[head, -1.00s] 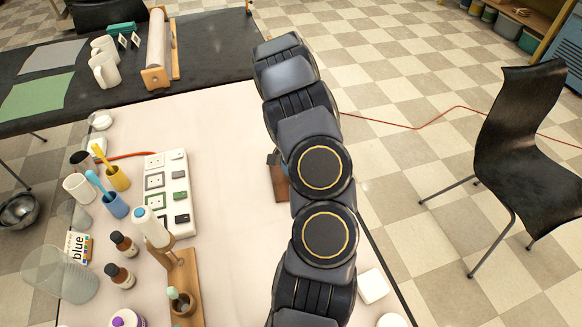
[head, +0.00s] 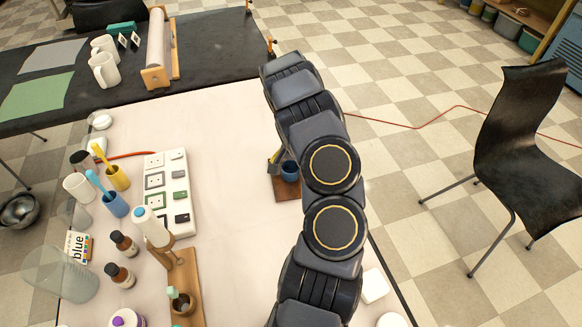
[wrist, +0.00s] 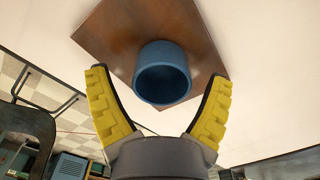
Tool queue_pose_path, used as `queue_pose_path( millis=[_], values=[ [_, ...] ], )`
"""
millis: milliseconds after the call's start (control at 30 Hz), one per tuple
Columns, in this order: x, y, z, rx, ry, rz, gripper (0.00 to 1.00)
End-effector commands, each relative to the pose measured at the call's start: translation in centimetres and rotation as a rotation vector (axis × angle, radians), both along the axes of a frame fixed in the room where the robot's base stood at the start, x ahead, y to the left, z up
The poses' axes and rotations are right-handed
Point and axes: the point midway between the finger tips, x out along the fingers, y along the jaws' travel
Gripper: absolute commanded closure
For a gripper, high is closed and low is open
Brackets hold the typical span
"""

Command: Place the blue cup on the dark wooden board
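The blue cup (head: 290,171) stands on the dark wooden board (head: 286,190), partly hidden by my arm in the head view. In the wrist view the cup (wrist: 163,72) shows its open mouth, with the brown board (wrist: 125,30) behind it. The cup appears upright on the board. My gripper (wrist: 158,76) is open, its yellow fingers spread on either side of the cup with gaps between. In the head view only a bit of yellow finger (head: 274,157) shows beside the cup, at its left.
Another blue cup (head: 115,205) with a brush, a yellow cup (head: 118,178), a white power strip (head: 166,195), brown bottles and a wooden stand (head: 186,290) crowd the table's left side. The table (head: 228,190) between them and the board is clear.

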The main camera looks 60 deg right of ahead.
Motion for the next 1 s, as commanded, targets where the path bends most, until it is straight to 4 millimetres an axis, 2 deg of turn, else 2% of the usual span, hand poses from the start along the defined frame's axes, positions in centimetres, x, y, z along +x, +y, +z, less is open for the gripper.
queue_pose_path(
  millis=[267,367,600,800,1000],
  values=[
    [0.0,0.0,0.5,-0.002,-0.001,0.000,0.18],
    [0.1,-0.1,1.8,-0.004,-0.002,0.000,0.18],
    [0.2,-0.2,7.2,-0.008,-0.005,0.001,0.18],
    [0.2,-0.1,10.7,-0.004,-0.004,0.001,0.18],
    [0.1,0.0,12.2,-0.001,-0.001,0.001,0.18]
  ],
)
